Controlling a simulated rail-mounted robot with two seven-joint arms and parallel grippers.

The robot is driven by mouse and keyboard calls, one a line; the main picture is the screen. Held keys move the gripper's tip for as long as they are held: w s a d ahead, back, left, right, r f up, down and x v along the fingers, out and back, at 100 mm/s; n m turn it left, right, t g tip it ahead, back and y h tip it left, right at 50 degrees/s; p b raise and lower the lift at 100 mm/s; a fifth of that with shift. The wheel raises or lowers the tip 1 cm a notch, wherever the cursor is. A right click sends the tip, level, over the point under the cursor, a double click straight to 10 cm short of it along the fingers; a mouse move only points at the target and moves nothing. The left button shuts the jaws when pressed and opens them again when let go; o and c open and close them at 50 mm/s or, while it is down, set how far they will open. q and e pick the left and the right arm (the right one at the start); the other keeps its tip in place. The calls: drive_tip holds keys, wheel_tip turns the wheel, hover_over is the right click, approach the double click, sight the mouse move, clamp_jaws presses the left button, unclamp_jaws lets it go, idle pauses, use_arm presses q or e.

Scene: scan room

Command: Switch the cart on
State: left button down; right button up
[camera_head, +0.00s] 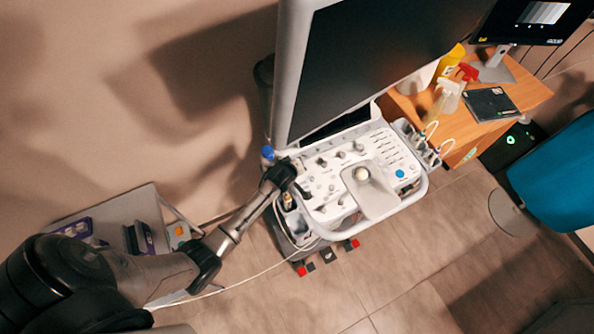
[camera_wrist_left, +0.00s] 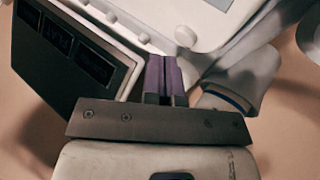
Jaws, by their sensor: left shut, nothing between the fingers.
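The cart is a white scanner cart with a control panel (camera_head: 345,170) of knobs and keys under a large dark monitor (camera_head: 370,55). A blue round button (camera_head: 400,173) is at the panel's right part. My left gripper (camera_head: 296,183) is over the panel's left edge, empty. In the left wrist view its purple fingertips (camera_wrist_left: 165,72) are together, close to a white edge with round knobs (camera_wrist_left: 185,37). I cannot tell whether they touch it. The monitor is dark. I cannot make out a power switch. My right gripper is not in view.
A wooden desk (camera_head: 535,92) with a spray bottle (camera_head: 448,96), a yellow bottle and a small screen stands at the right. A teal chair (camera_head: 560,175) is beside it. A grey side table (camera_head: 125,205) is at lower left. A pale cable crosses the floor. Floor at lower right is clear.

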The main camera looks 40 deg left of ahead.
use_arm(q)
drive_tip(key=shift+f+b, duration=0.45)
drive_tip(key=shift+f, duration=0.4)
idle(1.3)
drive_tip(key=shift+r, duration=0.2)
drive_tip(key=shift+r+p, duration=0.65)
drive_tip(key=shift+p, duration=0.25)
wheel_tip(320, 180, up, 5)
drive_tip(key=p, duration=0.5)
idle(0.8)
